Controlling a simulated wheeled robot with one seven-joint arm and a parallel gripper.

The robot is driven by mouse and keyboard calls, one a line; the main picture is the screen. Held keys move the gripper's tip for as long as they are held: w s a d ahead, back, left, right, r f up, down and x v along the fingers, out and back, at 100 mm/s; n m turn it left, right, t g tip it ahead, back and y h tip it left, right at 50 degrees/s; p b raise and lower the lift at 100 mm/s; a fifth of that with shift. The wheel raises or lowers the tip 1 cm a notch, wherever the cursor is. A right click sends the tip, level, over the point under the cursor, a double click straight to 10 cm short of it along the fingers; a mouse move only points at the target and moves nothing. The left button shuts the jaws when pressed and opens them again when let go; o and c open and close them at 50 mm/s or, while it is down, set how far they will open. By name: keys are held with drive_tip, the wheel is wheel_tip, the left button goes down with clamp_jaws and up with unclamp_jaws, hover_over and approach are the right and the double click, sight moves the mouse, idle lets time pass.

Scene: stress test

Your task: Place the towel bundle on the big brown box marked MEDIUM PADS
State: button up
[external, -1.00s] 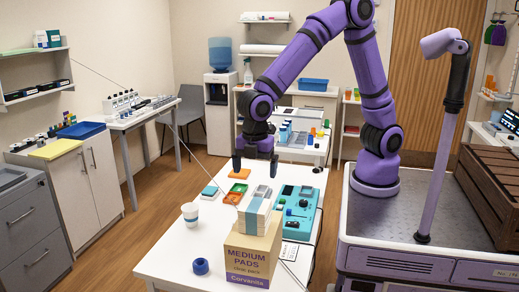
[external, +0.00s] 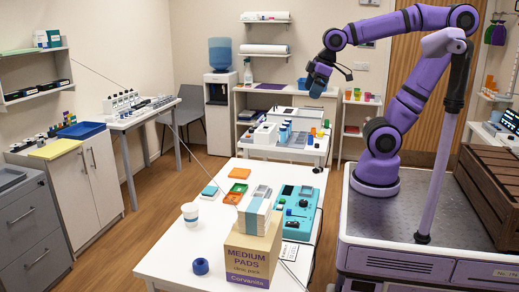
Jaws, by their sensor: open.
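The towel bundle (external: 254,216) is a pale folded stack with a blue-teal band. It sits on top of the big brown box (external: 248,258) marked MEDIUM PADS, at the near end of the white table. The bundle looks upright and rests on the box top. My gripper (external: 316,90) is raised high, well beyond and above the bundle, in front of the back counter. It is open, apart from the bundle, and I see nothing held in it.
A white cup (external: 190,214) and a blue tape roll (external: 200,266) stand left of the box. A teal device (external: 298,212) is close on its right. Orange and green trays (external: 237,190) lie behind. A wooden crate (external: 492,190) stands at right.

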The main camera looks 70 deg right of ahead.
drive_tip(key=s+d+m+t, duration=0.1)
drive_tip(key=s+d+m, duration=0.2)
drive_tip(key=s+d, duration=0.1)
drive_tip(key=shift+s+f, duration=0.15)
drive_tip(key=shift+s, duration=0.75)
